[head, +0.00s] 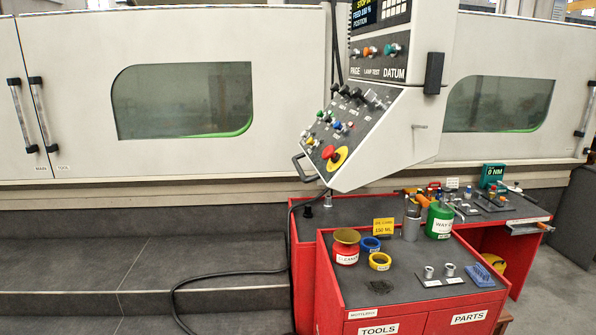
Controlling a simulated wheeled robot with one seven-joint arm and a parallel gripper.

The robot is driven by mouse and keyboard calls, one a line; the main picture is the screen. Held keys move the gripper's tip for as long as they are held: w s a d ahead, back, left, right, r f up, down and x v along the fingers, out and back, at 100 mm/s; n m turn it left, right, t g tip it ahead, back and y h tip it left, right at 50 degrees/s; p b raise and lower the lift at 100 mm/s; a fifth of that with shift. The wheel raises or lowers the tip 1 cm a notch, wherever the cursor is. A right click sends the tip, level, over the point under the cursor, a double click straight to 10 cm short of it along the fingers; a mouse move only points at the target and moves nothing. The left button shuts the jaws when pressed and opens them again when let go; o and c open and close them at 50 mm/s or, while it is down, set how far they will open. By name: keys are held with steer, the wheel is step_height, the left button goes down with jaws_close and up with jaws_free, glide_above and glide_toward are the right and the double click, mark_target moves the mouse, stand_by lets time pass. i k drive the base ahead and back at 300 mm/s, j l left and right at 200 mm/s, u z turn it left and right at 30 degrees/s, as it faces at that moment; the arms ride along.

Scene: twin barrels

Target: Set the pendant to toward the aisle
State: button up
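The pendant (412,120) is a pale grey control console hanging at centre right, in front of the machine doors. Its upper face has a dark screen (380,11) and a row of coloured buttons marked PAGE, LAMP TEST and DATUM. Its sloping lower panel carries switches, coloured buttons and a red emergency stop (329,153) on a yellow ring. The lower panel is turned toward the left, and a broad plain side shows at right. A dark handle (305,168) sticks out at its lower left edge. The pendant's top is cut off. My gripper is not in view.
A red tool cart (376,313) with cans, rings and small parts stands below the pendant; a red bench (525,212) is behind it. A black cable (230,273) runs across the floor and step (80,265). The left floor is otherwise clear.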

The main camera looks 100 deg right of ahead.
mark_target(374, 143)
steer(key=i+z, duration=0.15)
steer(key=z, duration=3.35)
steer(key=i+j+u, duration=0.25)
steer(key=i+u, duration=0.2)
steer(key=i+j+u, duration=0.15)
steer(key=i+u, duration=0.2)
steer(key=u, duration=0.15)
steer(key=i+u, duration=0.45)
steer(key=i+l+u, duration=0.2)
steer(key=i+u, duration=0.25)
steer(key=k, duration=0.1)
